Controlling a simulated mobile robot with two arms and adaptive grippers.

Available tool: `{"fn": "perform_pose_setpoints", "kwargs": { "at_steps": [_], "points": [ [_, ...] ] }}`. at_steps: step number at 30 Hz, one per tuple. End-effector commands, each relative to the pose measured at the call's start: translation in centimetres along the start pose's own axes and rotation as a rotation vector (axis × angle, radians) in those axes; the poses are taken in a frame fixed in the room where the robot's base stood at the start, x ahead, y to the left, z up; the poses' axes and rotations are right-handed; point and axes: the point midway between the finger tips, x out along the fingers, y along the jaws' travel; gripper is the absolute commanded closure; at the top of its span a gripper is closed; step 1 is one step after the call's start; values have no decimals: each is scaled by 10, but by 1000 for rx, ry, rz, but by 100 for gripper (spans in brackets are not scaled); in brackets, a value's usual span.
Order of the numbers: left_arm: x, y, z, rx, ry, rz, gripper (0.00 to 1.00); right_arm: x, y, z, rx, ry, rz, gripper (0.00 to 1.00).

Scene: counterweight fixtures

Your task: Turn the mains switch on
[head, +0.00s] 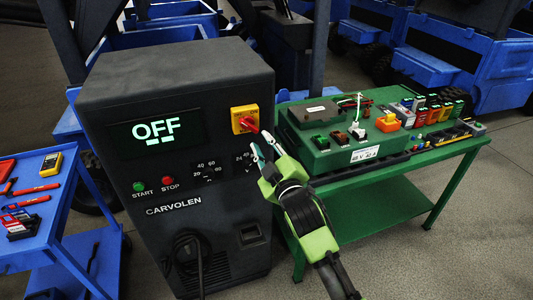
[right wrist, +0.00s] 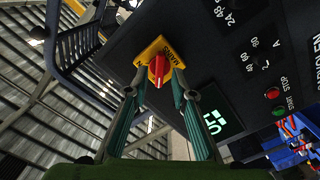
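The dark grey CARVOLEN cabinet (head: 180,240) stands at centre left in the head view. Its lit display (head: 160,131) reads OFF. The mains switch (head: 245,119) is a red knob on a yellow square plate at the cabinet's upper right. In the right wrist view, the red knob (right wrist: 158,69) shows on its yellow plate marked MAINS. My right gripper (head: 262,146) is just in front of and below the switch. Its fingers (right wrist: 157,80) are apart, one on each side of the knob; I cannot tell whether they touch it. My left gripper is not in view.
Green START (head: 138,186) and red STOP (head: 167,181) buttons sit lower on the panel. A green table (head: 400,195) with a green unit (head: 340,150) and several small devices stands right. A blue tool cart (head: 45,235) stands left. Blue vehicles fill the background.

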Motion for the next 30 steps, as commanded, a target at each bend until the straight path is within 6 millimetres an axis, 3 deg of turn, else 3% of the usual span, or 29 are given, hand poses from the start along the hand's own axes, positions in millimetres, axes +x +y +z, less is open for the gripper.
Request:
{"fn": "perform_pose_setpoints", "kwargs": {
  "at_steps": [6,15,29,30],
  "points": [
    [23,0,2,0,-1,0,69,32,-3,3,-1,0,1,76],
    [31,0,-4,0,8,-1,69,63,-1,1,0,-1,0,76],
    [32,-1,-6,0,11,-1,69,70,2,-1,0,2,3,77],
    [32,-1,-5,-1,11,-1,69,70,2,-1,0,2,4,87]
  ]
}}
